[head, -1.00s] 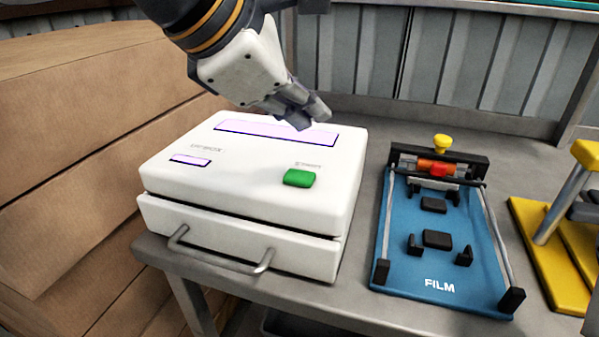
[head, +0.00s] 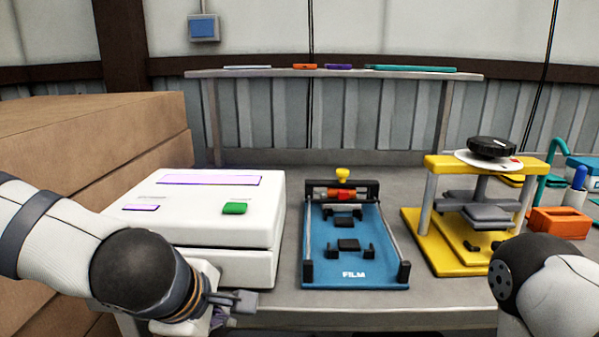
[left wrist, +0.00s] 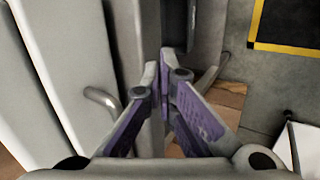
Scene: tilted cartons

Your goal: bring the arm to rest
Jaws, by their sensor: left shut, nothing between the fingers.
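My left arm comes in from the left in the head view, with its gripper (head: 232,303) low in front of the white box. In the left wrist view the two fingers of the left gripper (left wrist: 160,75) meet at their tips, shut with nothing between them. The white box (head: 262,225) with a green button (head: 235,208) stands on the table behind the gripper; the gripper hides part of its front. My right arm shows at the lower right, but its gripper is out of view.
A blue FILM board (head: 325,270) lies mid-table. An orange holder (head: 558,222) is at the far right. Large brown cartons (head: 100,135) stand at the left. A raised shelf (head: 340,73) runs along the back.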

